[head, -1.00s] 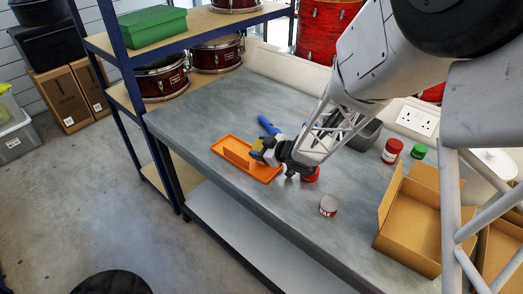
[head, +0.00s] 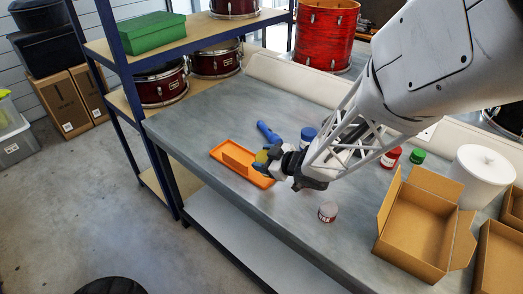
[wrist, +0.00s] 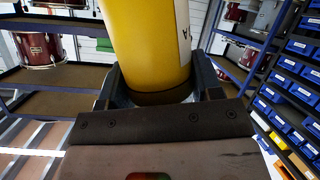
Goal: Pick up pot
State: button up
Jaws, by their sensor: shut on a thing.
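A yellow cylindrical pot (wrist: 148,40) with a dark lower band is between the two fingers of my gripper (wrist: 158,88) in the wrist view. My gripper is shut on it. In the head view my gripper (head: 270,158) is over the right part of the orange tray (head: 233,152). Only a small piece of the yellow pot (head: 261,157) shows there, and I cannot tell how high it is above the tray. A grey pot with a dark label (head: 327,212) stands on the bench to the right of my gripper. A blue pot (head: 308,134) stands behind my gripper.
A blue tool (head: 268,132) lies behind the tray. A red pot (head: 390,158), a green pot (head: 416,157) and a white canister (head: 483,174) stand at the right. An open cardboard box (head: 420,225) is at the right front. The left bench top (head: 195,125) is clear.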

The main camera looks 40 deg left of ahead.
jog(key=s+d, duration=0.5)
jog(key=d, duration=0.2)
jog(key=shift+r, duration=0.45)
jog(key=shift+d, duration=0.1)
jog(key=shift+s, duration=0.1)
jog(key=shift+s+d+r+m+g, duration=0.35)
jog(key=shift+s+d, duration=0.15)
jog(key=shift+s, duration=0.15)
jog(key=shift+s+d+r+m+g, duration=0.3)
jog(key=shift+s+d+m+g, duration=0.15)
jog(key=shift+s, duration=0.15)
jog(key=shift+s+d+r+m+g, duration=0.35)
jog(key=shift+s+d, duration=0.15)
jog(key=shift+s, duration=0.15)
jog(key=w+a+f, duration=0.1)
jog(key=w+a, duration=0.8)
jog(key=a, duration=0.4)
jog(key=shift+f, duration=0.25)
jog(key=shift+a, duration=0.1)
jog(key=shift+f, duration=1.8)
